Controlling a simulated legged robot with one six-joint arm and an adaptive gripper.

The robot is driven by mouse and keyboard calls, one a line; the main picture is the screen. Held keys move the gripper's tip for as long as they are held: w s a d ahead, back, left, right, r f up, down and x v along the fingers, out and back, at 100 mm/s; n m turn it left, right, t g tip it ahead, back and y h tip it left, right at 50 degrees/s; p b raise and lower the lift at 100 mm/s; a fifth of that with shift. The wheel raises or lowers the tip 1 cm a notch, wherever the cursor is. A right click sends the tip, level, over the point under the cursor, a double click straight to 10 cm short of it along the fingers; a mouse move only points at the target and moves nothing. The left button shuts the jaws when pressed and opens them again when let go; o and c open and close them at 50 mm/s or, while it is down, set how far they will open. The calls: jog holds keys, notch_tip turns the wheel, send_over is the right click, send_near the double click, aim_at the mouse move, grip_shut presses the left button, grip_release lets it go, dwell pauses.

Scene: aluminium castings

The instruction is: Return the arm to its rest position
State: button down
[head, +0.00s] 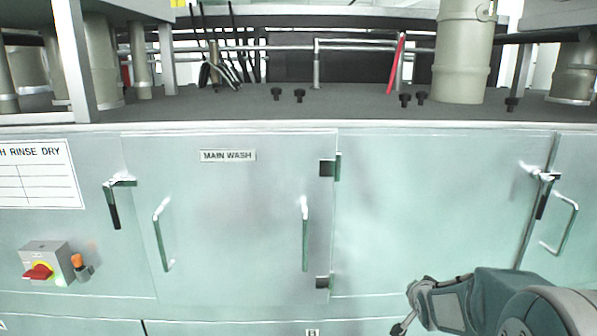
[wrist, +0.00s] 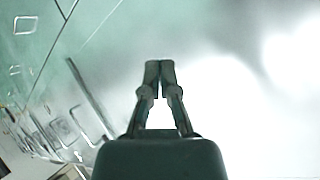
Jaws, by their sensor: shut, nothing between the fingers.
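My gripper (wrist: 159,66) shows in the wrist view with its two fingertips together and nothing between them. In the head view my arm reaches in from the lower right corner, and my gripper (head: 402,328) is at its left end, low in front of the pale green cabinet (head: 430,220). The fingers are small and partly cut by the bottom edge there. The wrist view looks along the pale green surface, tilted, with a blurred bright area on the right.
The "MAIN WASH" door (head: 230,220) has two upright handles. A red rotary switch (head: 38,272) is at the lower left. A door handle (head: 565,225) stands out at the right, above my arm. The dark top surface (head: 350,105) holds several black knobs and a beige cylinder (head: 462,60).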

jog(key=s+a+r+n+g, duration=0.2)
jog(key=s+a, duration=0.2)
jog(key=s, duration=0.6)
jog(key=s+a+r+n+g+y, duration=0.1)
jog(key=s+a+r+n, duration=0.2)
jog(key=s, duration=0.8)
jog(key=s+a+r+n+g+y, duration=0.1)
jog(key=s+a, duration=0.4)
jog(key=s, duration=0.5)
notch_tip(320, 180, up, 2)
jog(key=shift+s+r+n+g, duration=0.1)
jog(key=shift+s+n+g, duration=0.05)
jog(key=shift+n+g, duration=0.75)
jog(key=shift+a, duration=0.1)
